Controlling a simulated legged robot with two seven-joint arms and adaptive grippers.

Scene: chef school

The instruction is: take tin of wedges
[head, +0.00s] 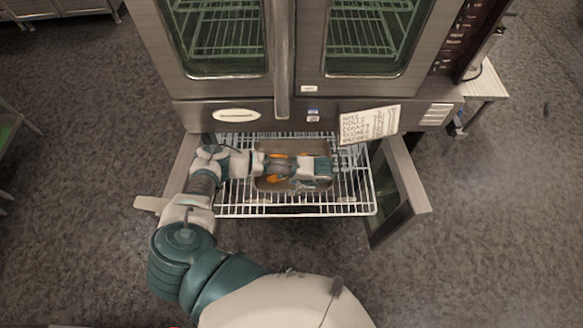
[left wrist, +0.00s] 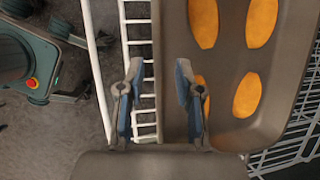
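The brown tin (head: 290,144) holds several orange wedges (head: 275,181) and rests on a pulled-out white wire rack (head: 352,199). The tin (left wrist: 287,80) fills the right side of the left wrist view, with wedges (left wrist: 261,22) flat inside. My left gripper (head: 318,174) reaches over the tin from the left and hides part of it. In the left wrist view my left gripper (left wrist: 157,80) is open, with a gap between its fingers. One finger lies over the rack side, the other over the tin's near wall. Contact with the rim cannot be told. My right gripper is out of view.
The oven (head: 300,85) stands behind the rack, its upper glass doors shut. Open lower doors flank the rack at the left (head: 180,168) and right (head: 402,190). A paper sign (head: 368,124) hangs at the front. A side table (head: 483,85) stands at right. Floor around is clear.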

